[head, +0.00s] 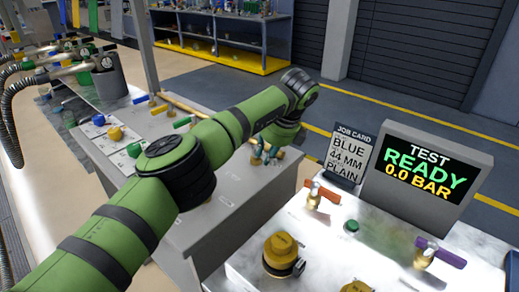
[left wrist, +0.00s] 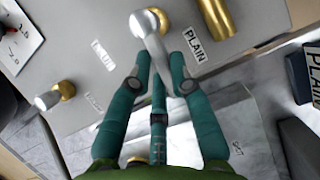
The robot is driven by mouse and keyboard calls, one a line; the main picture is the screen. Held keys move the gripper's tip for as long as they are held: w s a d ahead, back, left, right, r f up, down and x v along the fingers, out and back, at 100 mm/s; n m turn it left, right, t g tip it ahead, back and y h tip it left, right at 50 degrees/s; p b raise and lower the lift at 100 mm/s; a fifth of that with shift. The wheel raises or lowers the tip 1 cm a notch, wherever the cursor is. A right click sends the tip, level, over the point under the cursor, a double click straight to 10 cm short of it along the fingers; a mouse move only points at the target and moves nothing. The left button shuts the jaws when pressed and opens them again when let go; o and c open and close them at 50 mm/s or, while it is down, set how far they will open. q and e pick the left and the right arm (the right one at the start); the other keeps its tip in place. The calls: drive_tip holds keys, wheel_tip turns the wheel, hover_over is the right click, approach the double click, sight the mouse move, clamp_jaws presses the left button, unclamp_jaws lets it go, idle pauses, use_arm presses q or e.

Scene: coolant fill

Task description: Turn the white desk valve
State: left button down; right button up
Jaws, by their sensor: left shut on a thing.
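The white desk valve shows in the left wrist view as a pale lever (left wrist: 150,30) with a rounded end, beside a label reading PLAIN. My left gripper (left wrist: 160,68) has its two teal fingers on either side of this lever and is shut on it. In the head view my left gripper (head: 265,152) is small, at the grey desk's right part, and the lever cannot be made out there.
A brass cylinder (left wrist: 213,16) and another pale-tipped brass fitting (left wrist: 52,97) are near the lever. The job card (head: 349,153) reads BLUE 44 MM PLAIN. The test screen (head: 425,170) reads READY 0.0 BAR. Orange (head: 322,194) and purple (head: 440,252) handles stand on the front bench.

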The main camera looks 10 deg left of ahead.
use_arm(q)
drive_tip(key=shift+w+d+r+n, duration=0.15)
drive_tip(key=shift+w+n, duration=0.15)
drive_tip(key=shift+n, duration=0.4)
use_arm(e)
drive_tip(key=shift+w+d+r, duration=0.1)
drive_tip(key=shift+w+r, duration=0.25)
use_arm(q)
drive_tip(key=shift+p, duration=0.3)
use_arm(e)
drive_tip(key=shift+s, duration=0.1)
use_arm(q)
drive_tip(key=c, duration=1.1)
unclamp_jaws()
drive_tip(key=v, duration=0.7)
drive_tip(key=shift+w+d+r, duration=0.1)
drive_tip(key=shift+w+r, duration=0.05)
drive_tip(key=shift+r, duration=0.05)
